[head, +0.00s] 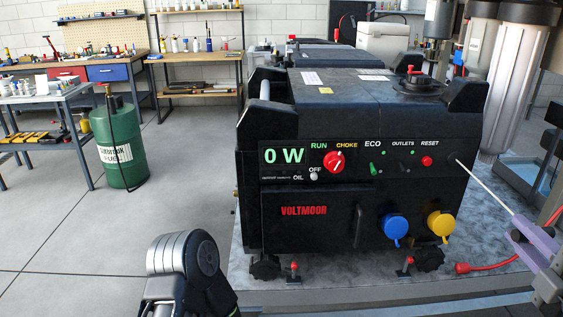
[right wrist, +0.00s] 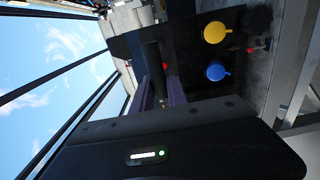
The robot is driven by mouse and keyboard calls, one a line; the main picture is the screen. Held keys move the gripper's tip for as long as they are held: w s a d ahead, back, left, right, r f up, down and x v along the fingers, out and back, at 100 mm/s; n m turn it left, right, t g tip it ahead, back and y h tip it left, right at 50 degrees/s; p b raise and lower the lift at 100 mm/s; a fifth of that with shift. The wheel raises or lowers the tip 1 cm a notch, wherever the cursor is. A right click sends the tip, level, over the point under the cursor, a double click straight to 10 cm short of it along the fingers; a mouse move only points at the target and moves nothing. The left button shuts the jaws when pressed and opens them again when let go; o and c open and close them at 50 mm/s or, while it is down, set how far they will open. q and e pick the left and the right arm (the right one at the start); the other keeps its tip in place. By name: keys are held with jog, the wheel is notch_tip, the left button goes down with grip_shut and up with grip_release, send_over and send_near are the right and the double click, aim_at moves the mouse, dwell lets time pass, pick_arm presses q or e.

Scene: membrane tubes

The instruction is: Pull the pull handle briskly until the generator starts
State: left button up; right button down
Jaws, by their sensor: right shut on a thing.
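The black generator (head: 310,235) stands on the grey floor slab with its panel facing me. Its display (head: 284,156) reads 0 W. A pale cord (head: 487,190) runs taut from the right side of its panel, down and right to my right gripper (head: 527,240). The right gripper's purple fingers are shut on the dark pull handle, which shows between them in the right wrist view (right wrist: 154,62). The handle is apart from the generator, with cord drawn out. The red selector knob (head: 334,162) sits between RUN, CHOKE and OFF. My left gripper is not visible; only part of that arm shows.
A blue outlet cap (head: 394,227) and a yellow one (head: 440,224) are on the generator's lower front. A red cable (head: 485,266) lies at the right. Grey filter housings (head: 520,80) stand behind the right gripper. A green fuel drum (head: 118,145) stands left; floor between is clear.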

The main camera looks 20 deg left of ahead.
jog(key=shift+s+d, duration=0.1)
jog(key=shift+s, duration=0.1)
jog(key=shift+w+f, duration=0.1)
jog(key=shift+w+a+f+b, duration=0.2)
jog(key=shift+w+b, duration=0.15)
jog(key=shift+b, duration=0.25)
jog(key=b+x, duration=0.1)
jog(key=x, duration=0.6)
jog(key=b+x, duration=0.2)
jog(key=x, duration=0.5)
jog(key=b+x, duration=0.2)
jog(key=x, duration=0.5)
jog(key=shift+w+r, duration=0.25)
jog(key=shift+w, duration=0.15)
jog(key=shift+d, duration=0.1)
jog(key=c, duration=1)
grip_release()
jog(key=shift+r, duration=0.1)
